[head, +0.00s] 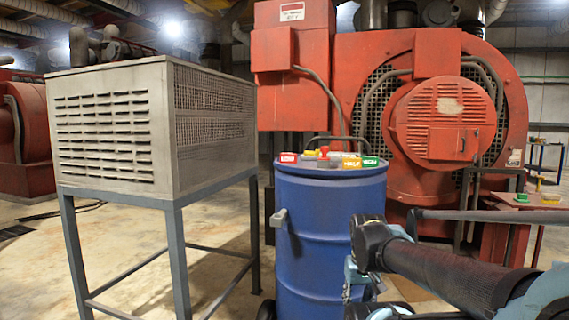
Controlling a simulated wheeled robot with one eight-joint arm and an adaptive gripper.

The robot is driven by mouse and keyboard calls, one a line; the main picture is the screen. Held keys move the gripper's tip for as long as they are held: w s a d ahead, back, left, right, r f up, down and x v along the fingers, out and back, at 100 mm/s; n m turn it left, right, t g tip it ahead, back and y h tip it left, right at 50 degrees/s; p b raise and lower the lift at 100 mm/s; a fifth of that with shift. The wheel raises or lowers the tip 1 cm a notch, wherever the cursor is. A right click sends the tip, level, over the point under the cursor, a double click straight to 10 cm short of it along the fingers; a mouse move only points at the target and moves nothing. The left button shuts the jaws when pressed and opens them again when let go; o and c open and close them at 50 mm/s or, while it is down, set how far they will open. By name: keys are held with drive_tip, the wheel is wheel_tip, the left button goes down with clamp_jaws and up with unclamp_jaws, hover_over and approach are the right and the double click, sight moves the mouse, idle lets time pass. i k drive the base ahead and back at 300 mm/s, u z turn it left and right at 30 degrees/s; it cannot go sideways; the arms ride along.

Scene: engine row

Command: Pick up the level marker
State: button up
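Several small coloured pieces stand on top of a blue drum (328,225) in the middle of the head view. They include a red block with white lettering (288,158), a yellow-orange block that seems to read HALF (351,163) and a green block with lettering (370,161). A red knob-like piece (324,151) stands among them. I cannot tell for sure which of these is the level marker; the lettered blocks look like level labels. My arm reaches in from the lower right, beside the drum's right side. My gripper does not show clearly in this view.
A grey vented box on tall legs (115,125) stands left of the drum. A large red engine (440,110) is behind it. A red stand (495,217) at right holds small green and yellow pieces. Open concrete floor (130,240) lies at left.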

sight(284, 158)
drive_tip(key=u, duration=1.9)
drive_tip(key=k, duration=1)
drive_tip(key=z, duration=1.25)
drive_tip(key=i, duration=1.2)
drive_tip(key=u, duration=0.05)
